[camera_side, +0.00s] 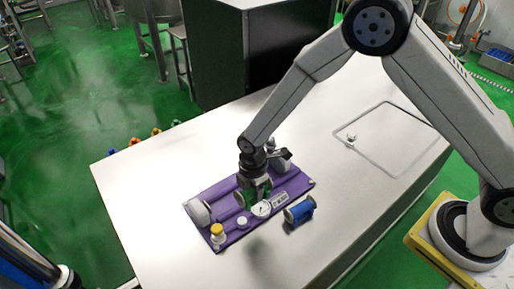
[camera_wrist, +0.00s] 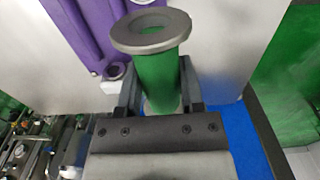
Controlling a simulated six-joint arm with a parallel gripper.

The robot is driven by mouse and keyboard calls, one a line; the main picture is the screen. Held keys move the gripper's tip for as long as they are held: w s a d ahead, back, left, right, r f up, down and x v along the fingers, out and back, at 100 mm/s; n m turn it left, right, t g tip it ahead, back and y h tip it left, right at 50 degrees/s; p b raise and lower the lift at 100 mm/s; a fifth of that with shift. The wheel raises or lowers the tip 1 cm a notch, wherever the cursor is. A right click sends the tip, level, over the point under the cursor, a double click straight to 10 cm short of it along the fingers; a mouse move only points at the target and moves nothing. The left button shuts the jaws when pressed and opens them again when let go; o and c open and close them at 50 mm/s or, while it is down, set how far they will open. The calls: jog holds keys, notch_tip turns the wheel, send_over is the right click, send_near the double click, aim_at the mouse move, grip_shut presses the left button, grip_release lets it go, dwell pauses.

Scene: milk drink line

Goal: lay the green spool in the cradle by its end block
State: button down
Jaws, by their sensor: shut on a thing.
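The green spool (camera_wrist: 155,78) is between the fingers of my gripper (camera_wrist: 158,84), its grey end flange facing the wrist camera. In the side view the spool (camera_side: 264,190) is partly hidden by my gripper (camera_side: 256,188), over the middle of the purple cradle (camera_side: 222,195). I cannot tell whether the spool touches the cradle. In the wrist view the purple cradle (camera_wrist: 88,35) lies to the upper left, with a small grey block (camera_wrist: 115,70) at its near edge. I cannot tell whether this is the end block.
A white spool (camera_side: 199,212) lies at the cradle's left end. A yellow-capped bottle (camera_side: 217,232), a small white cap (camera_side: 242,221) and a round dial (camera_side: 261,209) are along the front edge. A blue spool (camera_side: 300,211) lies just right.

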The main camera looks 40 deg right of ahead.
jog(key=w+a+f, duration=0.1)
jog(key=w+f, duration=0.1)
jog(key=w, duration=0.1)
jog(key=w+a+f, duration=0.1)
jog(key=w+f, duration=0.1)
jog(key=w, duration=0.1)
jog(key=w+a+f, duration=0.1)
jog(key=w+f, duration=0.1)
jog(key=w, duration=0.1)
jog(key=shift+f, duration=0.3)
jog(key=shift+w+a+f, duration=0.15)
jog(key=shift+w+f, duration=0.6)
jog(key=shift+f, duration=0.1)
jog(key=shift+f, duration=0.1)
jog(key=shift+w+a+f, duration=0.1)
jog(key=shift+w+f, duration=0.05)
jog(key=shift+w, duration=0.05)
jog(key=shift+f, duration=1.5)
jog(key=shift+f, duration=0.15)
jog(key=shift+c, duration=1.1)
grip_release()
